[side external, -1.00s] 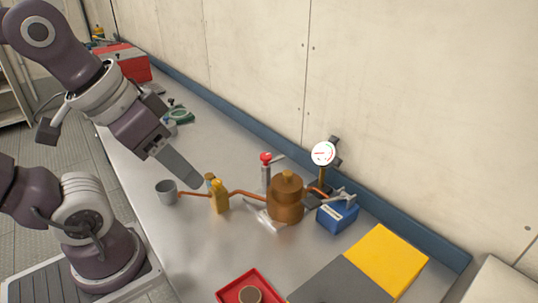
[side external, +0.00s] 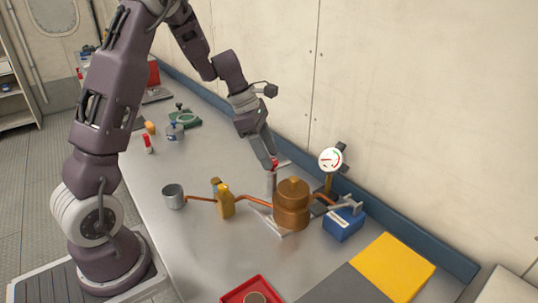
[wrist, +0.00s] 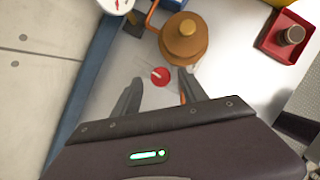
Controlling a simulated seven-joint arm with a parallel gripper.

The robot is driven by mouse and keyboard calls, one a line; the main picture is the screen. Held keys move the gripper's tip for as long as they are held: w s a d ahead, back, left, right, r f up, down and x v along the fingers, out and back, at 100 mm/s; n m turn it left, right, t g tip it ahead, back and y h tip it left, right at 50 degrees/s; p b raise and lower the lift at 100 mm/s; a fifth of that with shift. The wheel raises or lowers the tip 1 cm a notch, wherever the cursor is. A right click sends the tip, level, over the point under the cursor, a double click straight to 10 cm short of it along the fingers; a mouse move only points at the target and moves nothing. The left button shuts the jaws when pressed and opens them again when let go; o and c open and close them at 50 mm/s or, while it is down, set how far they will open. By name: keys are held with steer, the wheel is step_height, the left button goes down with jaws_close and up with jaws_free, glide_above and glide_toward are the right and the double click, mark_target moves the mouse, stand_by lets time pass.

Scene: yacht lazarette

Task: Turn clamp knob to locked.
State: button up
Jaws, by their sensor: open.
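The red knob (wrist: 160,77) is round with a pale mark on its top. In the wrist view it lies between my two open fingers, with a visible gap on each side. In the side view the knob sits on an upright grey post (side external: 271,184) beside the copper-brown pot, and my fingers hide most of it. My gripper (side external: 271,162) is open and points down at the top of the post; in the wrist view my gripper (wrist: 160,80) holds nothing. I cannot tell whether the fingertips are level with the knob or just above it.
A blue box (side external: 343,224) and red tray (side external: 239,295) are nearer the front. The wall is close behind.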

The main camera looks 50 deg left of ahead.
steer(key=shift+w+d+f, duration=0.1)
steer(key=shift+d+f, duration=0.05)
steer(key=shift+f, duration=0.25)
steer(key=shift+c, duration=0.4)
jaws_close()
